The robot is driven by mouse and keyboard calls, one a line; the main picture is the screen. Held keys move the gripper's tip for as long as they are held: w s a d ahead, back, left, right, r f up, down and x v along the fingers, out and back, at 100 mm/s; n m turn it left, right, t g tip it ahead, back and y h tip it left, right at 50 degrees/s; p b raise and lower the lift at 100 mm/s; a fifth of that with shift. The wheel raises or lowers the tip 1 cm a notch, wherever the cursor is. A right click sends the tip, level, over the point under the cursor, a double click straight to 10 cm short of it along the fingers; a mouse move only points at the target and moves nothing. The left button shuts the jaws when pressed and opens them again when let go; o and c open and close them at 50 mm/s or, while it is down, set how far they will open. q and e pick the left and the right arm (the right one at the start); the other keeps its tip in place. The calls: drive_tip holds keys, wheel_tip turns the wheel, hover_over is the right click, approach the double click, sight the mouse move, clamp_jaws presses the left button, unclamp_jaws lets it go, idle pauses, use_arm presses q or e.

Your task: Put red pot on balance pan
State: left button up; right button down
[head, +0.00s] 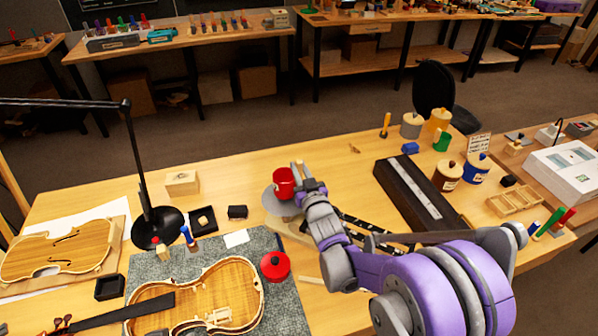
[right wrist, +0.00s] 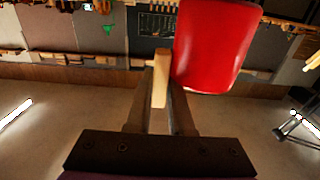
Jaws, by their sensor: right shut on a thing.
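The red pot (head: 284,183) is upright, held by my right gripper (head: 303,184) over the grey balance pan (head: 273,204). Whether its base touches the pan or hangs just above it I cannot tell. In the right wrist view the red pot (right wrist: 213,45) is to the right of the fingers (right wrist: 160,98), which are shut on its pale wooden handle (right wrist: 160,78). My left gripper is not in view.
A violin body (head: 215,292) lies on the mat (head: 284,302). A black lamp (head: 158,226) stands on the left, and a long black case (head: 415,193) lies right of my gripper. Jars (head: 447,177) stand farther right. The bench behind the pan is mostly clear.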

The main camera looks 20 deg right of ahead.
drive_tip(key=shift+f, duration=0.3)
drive_tip(key=shift+f, duration=0.35)
drive_tip(key=shift+s+f+b, duration=0.2)
drive_tip(key=shift+f+b, duration=0.05)
drive_tip(key=shift+b, duration=0.2)
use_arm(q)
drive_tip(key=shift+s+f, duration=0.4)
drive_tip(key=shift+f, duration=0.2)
use_arm(e)
drive_tip(key=c, duration=0.8)
unclamp_jaws()
